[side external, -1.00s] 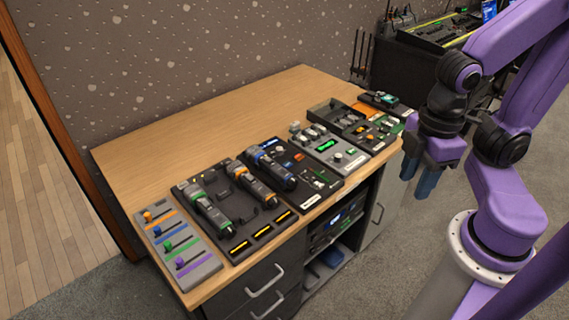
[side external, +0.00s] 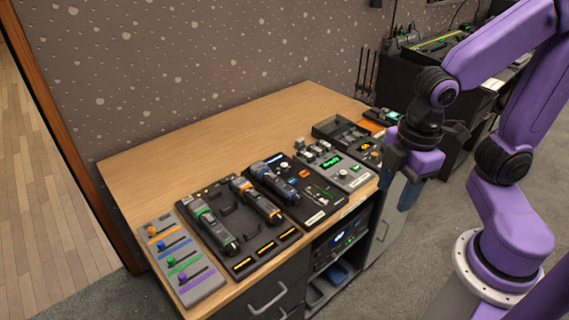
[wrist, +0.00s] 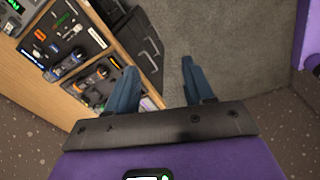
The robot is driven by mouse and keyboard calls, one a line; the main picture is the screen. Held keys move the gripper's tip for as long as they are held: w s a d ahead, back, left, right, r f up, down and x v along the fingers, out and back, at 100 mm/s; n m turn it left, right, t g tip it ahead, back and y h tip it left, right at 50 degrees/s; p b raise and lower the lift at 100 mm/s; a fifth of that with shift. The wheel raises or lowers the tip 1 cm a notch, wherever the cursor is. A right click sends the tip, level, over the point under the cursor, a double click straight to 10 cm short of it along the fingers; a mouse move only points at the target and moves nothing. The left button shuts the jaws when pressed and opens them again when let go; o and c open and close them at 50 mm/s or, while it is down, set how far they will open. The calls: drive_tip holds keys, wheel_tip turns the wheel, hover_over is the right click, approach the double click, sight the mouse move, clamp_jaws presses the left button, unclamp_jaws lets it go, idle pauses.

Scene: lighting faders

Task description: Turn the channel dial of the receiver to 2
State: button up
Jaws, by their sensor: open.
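A grey unit with a green lit display (side external: 332,161) and small knobs stands near the right end of the desk's front row. A rack unit with a lit blue display (side external: 346,238) sits in the open shelf under the desk top. I cannot tell for certain which is the receiver, and no dial number is readable. My gripper (side external: 397,190) is open and empty, with blue fingers pointing down, in the air by the desk's front right edge. In the wrist view the open fingers (wrist: 160,75) have carpet between them; the green display (wrist: 12,5) shows at the top left corner.
The back of the desk top is bare. Drawers with handles (side external: 268,298) are below. A dark equipment table (side external: 420,65) stands behind.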

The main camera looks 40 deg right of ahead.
drive_tip(key=w+a+f+n+t, duration=0.15)
drive_tip(key=w+n, duration=0.25)
drive_tip(key=w, duration=0.7)
drive_tip(key=n+t+h, duration=0.2)
drive_tip(key=n, duration=1.1)
hover_over(284, 164)
drive_tip(key=s+a, duration=0.3)
drive_tip(key=s, duration=0.4)
wheel_tip(284, 164, down, 9)
drive_tip(key=x, duration=1.7)
drive_tip(key=shift+d, duration=0.2)
clamp_jaws()
